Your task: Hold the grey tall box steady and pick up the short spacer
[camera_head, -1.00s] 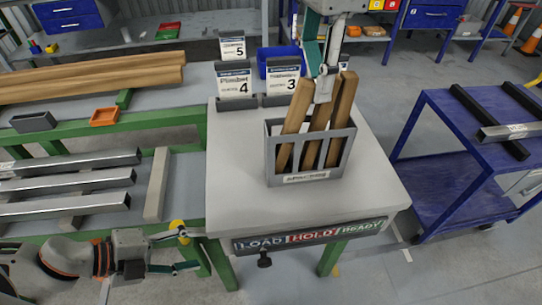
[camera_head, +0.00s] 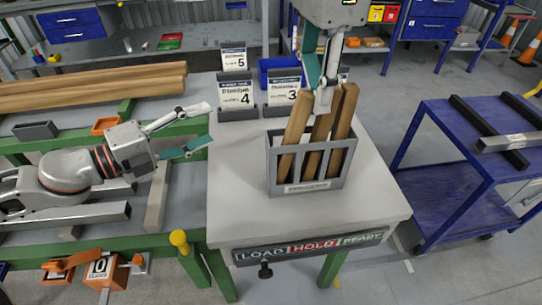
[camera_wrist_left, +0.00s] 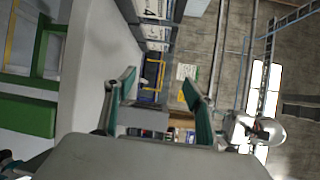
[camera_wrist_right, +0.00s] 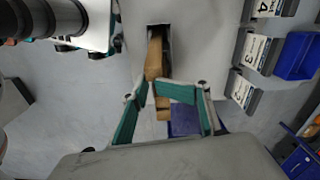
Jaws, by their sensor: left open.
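The grey tall box (camera_head: 317,172), with a slotted front, stands upright on the pale table. Three wooden spacers lean in it: a left one (camera_head: 296,122), a middle one (camera_head: 317,135) and a right one (camera_head: 345,112). The middle spacer's top is partly hidden by my right gripper (camera_head: 321,92), so I cannot tell its length. My right gripper points down over the box. A spacer (camera_wrist_right: 154,60) shows close to its fingers in the right wrist view, but I cannot tell if they hold it. My left gripper (camera_head: 210,124) is open and empty, left of the box and apart from it.
Number cards, including card 4 (camera_head: 236,95) and card 3 (camera_head: 284,92), stand behind the box, near a blue bin (camera_head: 270,68). The table (camera_head: 245,205) is clear in front. A blue cart (camera_head: 450,130) stands at right. Long beams (camera_head: 90,85) lie at the back left.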

